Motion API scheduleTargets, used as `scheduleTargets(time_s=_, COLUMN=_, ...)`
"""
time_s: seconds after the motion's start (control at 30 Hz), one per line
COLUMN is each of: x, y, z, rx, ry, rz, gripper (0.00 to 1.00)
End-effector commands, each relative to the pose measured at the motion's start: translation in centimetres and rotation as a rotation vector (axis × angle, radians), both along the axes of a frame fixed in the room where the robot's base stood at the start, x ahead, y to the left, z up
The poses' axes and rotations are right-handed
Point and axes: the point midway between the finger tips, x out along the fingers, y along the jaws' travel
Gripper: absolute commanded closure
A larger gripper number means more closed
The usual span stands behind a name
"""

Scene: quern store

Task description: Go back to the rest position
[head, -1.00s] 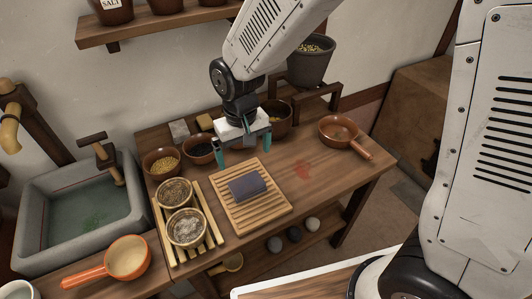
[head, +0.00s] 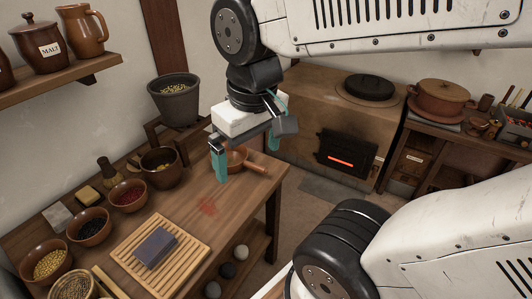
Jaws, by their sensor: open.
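My gripper (head: 252,148) hangs in the upper middle of the head view, above the far right end of the wooden table (head: 233,222). A dark grey-blue block (head: 155,248) lies on a slatted wooden board (head: 190,262) at the table's front, clear of my gripper.
Bowls of yellow (head: 49,264), black (head: 88,225) and red (head: 127,195) contents line the table's left side. A grey pot (head: 175,100) stands on a wooden stand behind. A stove (head: 346,153) with a glowing slot stands at the back. Floor (head: 330,195) shows between table and stove.

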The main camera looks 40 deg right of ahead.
Motion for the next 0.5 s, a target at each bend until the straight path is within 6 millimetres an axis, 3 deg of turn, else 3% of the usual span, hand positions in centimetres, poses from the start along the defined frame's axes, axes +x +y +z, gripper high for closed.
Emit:
scheduleTargets(time_s=0.1, x=-2.1, y=-0.9, z=0.4, rx=-0.001, ry=-0.011, rz=-0.024, gripper=0.0)
scheduleTargets(time_s=0.2, x=-2.8, y=-1.1, z=0.4, rx=-0.003, ry=-0.012, rz=-0.03, gripper=0.0)
scheduleTargets(time_s=0.5, x=-2.9, y=-1.2, z=0.4, rx=-0.003, ry=-0.012, rz=-0.03, gripper=0.0)
